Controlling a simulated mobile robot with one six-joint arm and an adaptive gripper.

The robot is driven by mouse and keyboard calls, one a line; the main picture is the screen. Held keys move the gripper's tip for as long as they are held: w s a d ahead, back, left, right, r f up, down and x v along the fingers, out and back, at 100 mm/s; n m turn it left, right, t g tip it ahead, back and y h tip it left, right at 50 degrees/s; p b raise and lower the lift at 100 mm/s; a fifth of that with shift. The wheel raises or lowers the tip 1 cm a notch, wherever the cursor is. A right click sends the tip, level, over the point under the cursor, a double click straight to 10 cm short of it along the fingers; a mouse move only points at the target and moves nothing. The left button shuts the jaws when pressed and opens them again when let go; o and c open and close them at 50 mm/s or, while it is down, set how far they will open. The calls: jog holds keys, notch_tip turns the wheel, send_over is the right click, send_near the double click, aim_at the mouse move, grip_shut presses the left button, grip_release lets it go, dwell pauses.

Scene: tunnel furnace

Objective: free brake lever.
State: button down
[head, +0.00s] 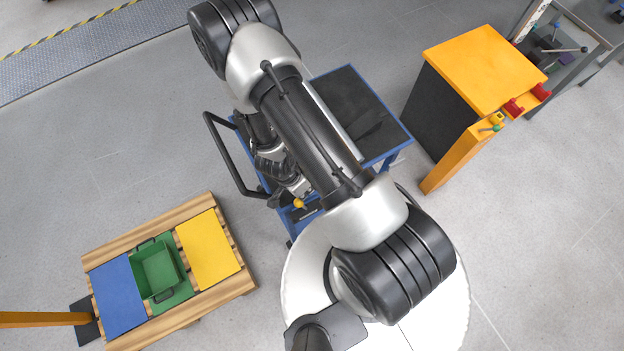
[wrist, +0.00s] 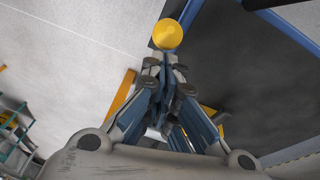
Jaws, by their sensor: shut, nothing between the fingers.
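The brake lever shows as a small yellow round knob (head: 299,203) at the near left side of the blue cart (head: 350,100). In the wrist view the knob (wrist: 168,34) lies just beyond my fingertips. The rest of the lever is hidden. My gripper (wrist: 163,62) is shut with nothing between its fingers and points at the knob. I cannot tell whether the fingertips touch it. In the head view my gripper (head: 298,190) is small and partly covered by my arm, beside the cart.
The cart has a dark top and a black push handle (head: 228,160) at its left. A pallet (head: 215,205) with blue, green and yellow areas and a green bin (head: 158,270) lies lower left. An orange-topped cabinet (head: 485,65) stands upper right. Floor between is clear.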

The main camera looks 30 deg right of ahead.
jog(key=shift+s+a+f+p, duration=0.15)
jog(key=shift+a+p, duration=0.1)
jog(key=shift+a, duration=0.45)
jog(key=shift+w+a+f+p, duration=0.1)
jog(key=shift+a+p, duration=0.1)
jog(key=shift+a, duration=0.45)
jog(key=shift+s+a+f+p, duration=0.15)
jog(key=shift+a+p, duration=0.1)
jog(key=shift+a, duration=0.45)
jog(key=shift+w, duration=0.1)
notch_tip(320, 180, up, 11)
jog(key=p, duration=0.8)
send_over(295, 201)
jog(key=w+a, duration=0.1)
jog(key=a, duration=0.3)
jog(key=shift+w+r, duration=0.1)
jog(key=shift+w, duration=0.05)
jog(key=shift+w, duration=0.1)
